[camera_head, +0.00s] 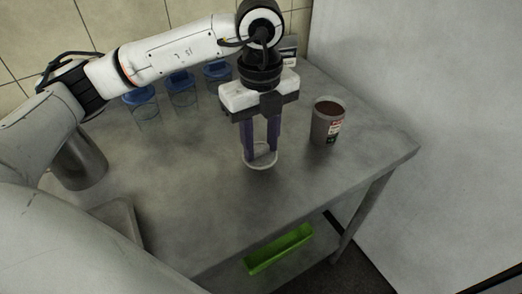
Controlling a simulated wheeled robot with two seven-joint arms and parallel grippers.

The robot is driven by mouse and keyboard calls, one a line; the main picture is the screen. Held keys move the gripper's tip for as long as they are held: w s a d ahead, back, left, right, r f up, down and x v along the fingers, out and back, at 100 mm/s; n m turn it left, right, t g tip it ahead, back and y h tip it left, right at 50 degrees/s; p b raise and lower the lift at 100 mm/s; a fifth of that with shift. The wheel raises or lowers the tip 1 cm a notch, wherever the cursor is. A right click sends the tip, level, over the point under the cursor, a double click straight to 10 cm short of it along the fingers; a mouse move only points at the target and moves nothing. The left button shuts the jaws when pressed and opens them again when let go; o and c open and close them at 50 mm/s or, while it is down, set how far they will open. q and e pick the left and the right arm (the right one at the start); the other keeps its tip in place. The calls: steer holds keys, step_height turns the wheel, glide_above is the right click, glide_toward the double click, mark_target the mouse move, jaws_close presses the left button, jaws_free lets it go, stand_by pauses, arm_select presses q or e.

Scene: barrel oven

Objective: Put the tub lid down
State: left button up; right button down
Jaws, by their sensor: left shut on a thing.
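The tub (326,124) stands upright and open on the metal table (200,215), with dark reddish-brown contents and a label on its side. My left gripper (260,150) points down, left of the tub. Its purple fingers are shut on the pale, round tub lid (261,164). The lid is at or just above the table top; I cannot tell whether it touches. My right gripper is not in view.
Several clear containers with blue lids (182,90) stand at the back left. A metal pot (78,162) and a tray (122,215) are at the left. A green bin (279,250) sits on the lower shelf. The table's front middle is clear.

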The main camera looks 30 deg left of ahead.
mark_target(261, 148)
arm_select(q)
steer(key=shift+f, duration=1.5)
steer(key=shift+f, duration=0.1)
steer(key=o, duration=1)
step_height(261, 148, up, 12)
